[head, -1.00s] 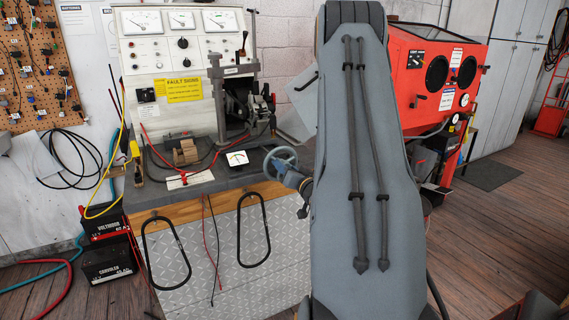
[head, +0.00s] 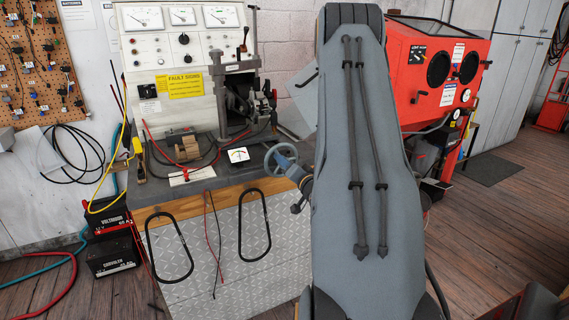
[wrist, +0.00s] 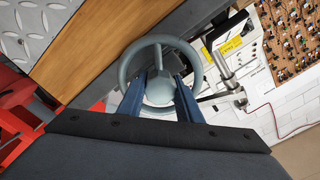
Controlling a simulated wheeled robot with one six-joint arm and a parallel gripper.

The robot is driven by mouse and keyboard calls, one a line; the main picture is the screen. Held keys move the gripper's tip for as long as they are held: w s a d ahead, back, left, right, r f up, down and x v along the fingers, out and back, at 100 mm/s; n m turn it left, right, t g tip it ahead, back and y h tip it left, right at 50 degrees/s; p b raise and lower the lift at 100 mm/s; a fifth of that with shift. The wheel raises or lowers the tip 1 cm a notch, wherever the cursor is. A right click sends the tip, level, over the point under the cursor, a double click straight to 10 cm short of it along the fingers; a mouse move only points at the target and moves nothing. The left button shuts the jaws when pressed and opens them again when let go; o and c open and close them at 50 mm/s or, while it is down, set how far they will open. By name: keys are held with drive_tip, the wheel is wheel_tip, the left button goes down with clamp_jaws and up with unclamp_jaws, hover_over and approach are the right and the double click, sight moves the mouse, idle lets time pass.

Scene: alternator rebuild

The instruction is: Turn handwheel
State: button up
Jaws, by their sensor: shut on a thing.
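The handwheel (head: 268,158) is a grey-blue ring on the right front side of the test bench. It also shows in the wrist view (wrist: 197,62), with a pale hub in its middle. My gripper (head: 290,167) is at the handwheel, largely hidden behind my own arm in the head view. In the wrist view the two blue fingers of my gripper (wrist: 164,82) reach into the ring, one on each side of the hub, and are shut on the handwheel. The exact contact is hard to see.
The test bench (head: 240,183) carries a gauge panel (head: 180,45), a vertical clamp post (head: 221,100), a small meter (head: 238,155) and loose cables. A red blasting cabinet (head: 425,70) stands at the right. Batteries (head: 112,255) and hoses lie on the floor at left.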

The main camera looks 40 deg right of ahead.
drive_tip(key=o, duration=1)
drive_tip(key=shift+o, duration=0.2)
drive_tip(key=b+v, duration=0.1)
drive_tip(key=v, duration=0.6)
drive_tip(key=shift+s, duration=0.4)
drive_tip(key=shift+a, duration=0.1)
